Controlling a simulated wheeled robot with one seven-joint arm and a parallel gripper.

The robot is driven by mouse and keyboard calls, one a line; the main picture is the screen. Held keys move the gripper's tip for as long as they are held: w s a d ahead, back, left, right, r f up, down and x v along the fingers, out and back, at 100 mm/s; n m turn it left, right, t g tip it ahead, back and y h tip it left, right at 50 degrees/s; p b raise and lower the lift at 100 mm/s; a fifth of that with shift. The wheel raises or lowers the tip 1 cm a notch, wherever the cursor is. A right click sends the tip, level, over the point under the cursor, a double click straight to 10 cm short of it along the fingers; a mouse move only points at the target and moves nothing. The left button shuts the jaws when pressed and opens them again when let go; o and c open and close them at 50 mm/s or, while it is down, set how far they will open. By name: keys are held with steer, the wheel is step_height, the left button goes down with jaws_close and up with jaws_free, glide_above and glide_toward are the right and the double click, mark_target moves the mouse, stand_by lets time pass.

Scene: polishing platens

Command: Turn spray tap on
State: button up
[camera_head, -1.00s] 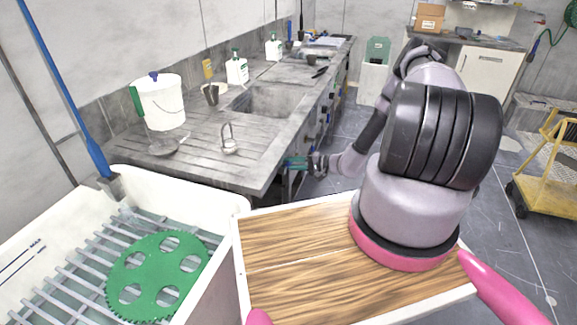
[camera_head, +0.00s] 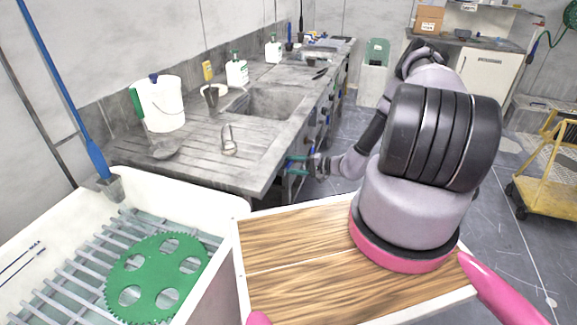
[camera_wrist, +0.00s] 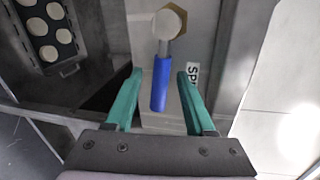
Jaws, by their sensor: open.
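The spray tap's blue lever handle (camera_wrist: 160,86) shows in the wrist view, hanging down from a round metal hub on a brass hex fitting (camera_wrist: 169,22). A partly hidden label (camera_wrist: 192,74) beginning "SP" is beside it. My gripper (camera_wrist: 160,74) is open, with its two green fingers on either side of the blue handle and gaps showing between. In the head view my gripper (camera_head: 298,163) is low at the front edge of the sink bench (camera_head: 190,150); the tap handle there is too small to make out clearly.
A white tub with a green gear disc (camera_head: 158,278) stands at the lower left. A white bucket (camera_head: 160,105) and bottles stand on the bench. A yellow cart (camera_head: 550,165) is at the right. Clear floor lies right of the bench.

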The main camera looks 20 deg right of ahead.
steer(key=v, duration=1)
steer(key=shift+s, duration=0.1)
steer(key=s+a+r+n+g+h, duration=0.2)
steer(key=r+n+g+h, duration=0.15)
steer(key=r, duration=1.25)
steer(key=s+a+r+n+g+h, duration=0.1)
steer(key=a+r+n+g+h, duration=0.2)
steer(key=r, duration=1.4)
steer(key=s+a+r+m+t+h, duration=0.1)
steer(key=s+r+t+h, duration=0.4)
steer(key=s+r, duration=1.4)
step_height(320, 180, up, 2)
steer(key=shift+s+a+m, duration=0.3)
steer(key=shift+a+m, duration=0.05)
steer(key=shift+m, duration=0.5)
